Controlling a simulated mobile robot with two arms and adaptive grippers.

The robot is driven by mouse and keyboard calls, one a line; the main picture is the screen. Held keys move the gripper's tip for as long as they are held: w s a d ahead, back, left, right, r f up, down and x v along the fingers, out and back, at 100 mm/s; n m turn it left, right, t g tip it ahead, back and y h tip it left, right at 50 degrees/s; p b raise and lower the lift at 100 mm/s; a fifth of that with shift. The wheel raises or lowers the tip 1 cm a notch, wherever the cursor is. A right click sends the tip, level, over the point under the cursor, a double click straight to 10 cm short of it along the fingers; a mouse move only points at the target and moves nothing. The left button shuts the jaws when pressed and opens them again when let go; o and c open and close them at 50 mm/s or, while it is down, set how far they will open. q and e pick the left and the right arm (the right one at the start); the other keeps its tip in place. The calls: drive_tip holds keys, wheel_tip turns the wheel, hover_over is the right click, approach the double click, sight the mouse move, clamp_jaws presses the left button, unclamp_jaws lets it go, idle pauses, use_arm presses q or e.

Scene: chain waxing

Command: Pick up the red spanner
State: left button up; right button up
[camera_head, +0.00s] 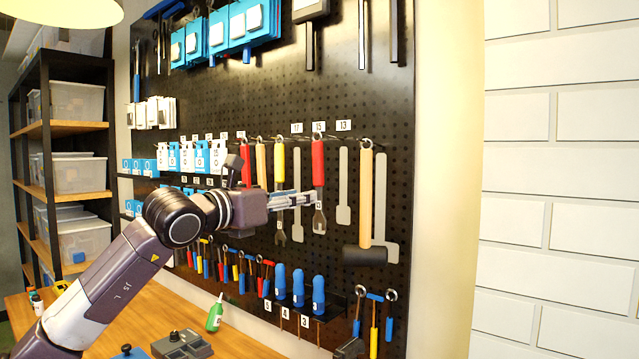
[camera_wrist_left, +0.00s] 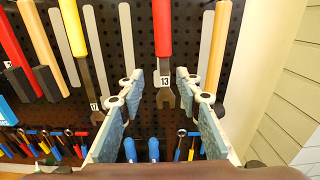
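The red spanner (camera_head: 318,170) hangs upright on the black pegboard, with a red handle above and a grey metal jaw below. In the left wrist view the spanner (camera_wrist_left: 162,32) hangs in the middle with a small tag marked 13. My left gripper (camera_head: 311,198) is at the lower part of the spanner in the head view. In the wrist view its two fingers (camera_wrist_left: 160,76) are spread apart, one on each side of the metal shank. I see no finger touching it and cannot tell the exact depth. My right gripper is out of view.
A yellow-handled spanner (camera_head: 280,190) hangs left of the red one; a mallet (camera_head: 365,200) with a wooden handle hangs to the right. Blue-handled tools (camera_head: 298,287) sit below. A wooden bench (camera_head: 240,345) runs underneath, with a green bottle (camera_head: 215,314).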

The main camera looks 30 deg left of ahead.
sight(318, 195)
use_arm(q)
drive_tip(key=w+p, duration=0.2)
drive_tip(key=w, duration=0.1)
drive_tip(key=w+d+p, duration=0.1)
drive_tip(key=w+p, duration=0.1)
drive_tip(key=shift+w+r, duration=0.15)
drive_tip(key=shift+w, duration=0.25)
drive_tip(key=shift+w+d+p, duration=0.1)
drive_tip(key=shift+w+p, duration=0.25)
drive_tip(key=shift+p, duration=0.1)
drive_tip(key=shift+w+f, duration=0.25)
drive_tip(key=shift+w, duration=0.05)
clamp_jaws()
